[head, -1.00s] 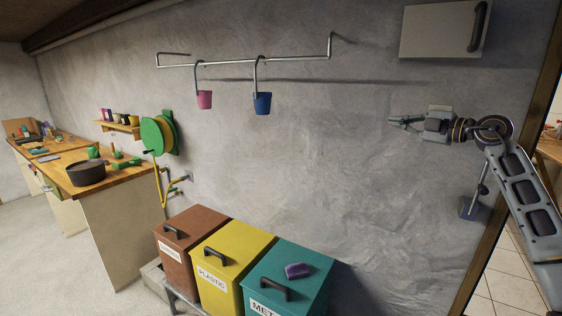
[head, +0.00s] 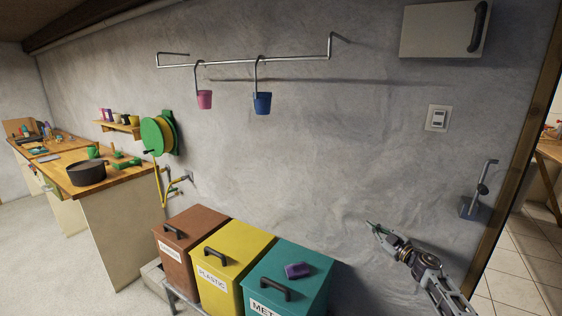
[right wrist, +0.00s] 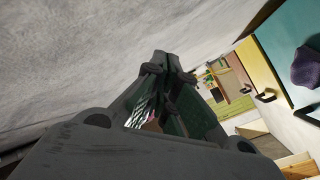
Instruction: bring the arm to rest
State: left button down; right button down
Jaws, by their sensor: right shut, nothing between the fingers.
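My right gripper (head: 371,225) is low at the right in the head view, in front of the bare grey wall and to the right of the teal bin. Its fingers are shut with nothing between them, and they point up and to the left. In the right wrist view, the closed fingers (right wrist: 166,66) fill the middle. My right arm comes in from the bottom right corner. My left gripper is not in view.
Brown (head: 190,228), yellow (head: 232,243) and teal (head: 310,270) bins stand below the wall; a purple item (head: 297,270) lies on the teal lid. A light switch (head: 438,118), a lever (head: 476,200) and a grey wall box (head: 444,30) are at the right. A rail (head: 290,61) holds two cups.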

jog(key=s+f+m+g+h, duration=0.15)
jog(key=s+f, duration=0.45)
jog(key=f, duration=0.7)
jog(key=s+f+m+g+h, duration=0.1)
jog(key=s+f+m+h, duration=0.35)
jog(key=f, duration=0.85)
jog(key=s+f+m+g+h, duration=0.1)
jog(key=s+f+g, duration=0.1)
jog(key=s+f, duration=0.85)
jog(key=s+a+f+m+g+h, duration=0.1)
jog(key=s+a+f+g, duration=0.15)
jog(key=s+f, duration=1.05)
jog(key=s+a+f+m+g, duration=0.15)
jog(key=s+f+g, duration=0.25)
jog(key=s+f, duration=0.95)
jog(key=s+a+f+g, duration=0.2)
jog(key=s, duration=1.1)
jog(key=s+a+f+g, duration=0.2)
jog(key=s+a, duration=0.1)
jog(key=s, duration=0.9)
jog(key=shift+s+m+g, duration=0.3)
jog(key=shift+s+m, duration=0.1)
jog(key=shift+m, duration=0.05)
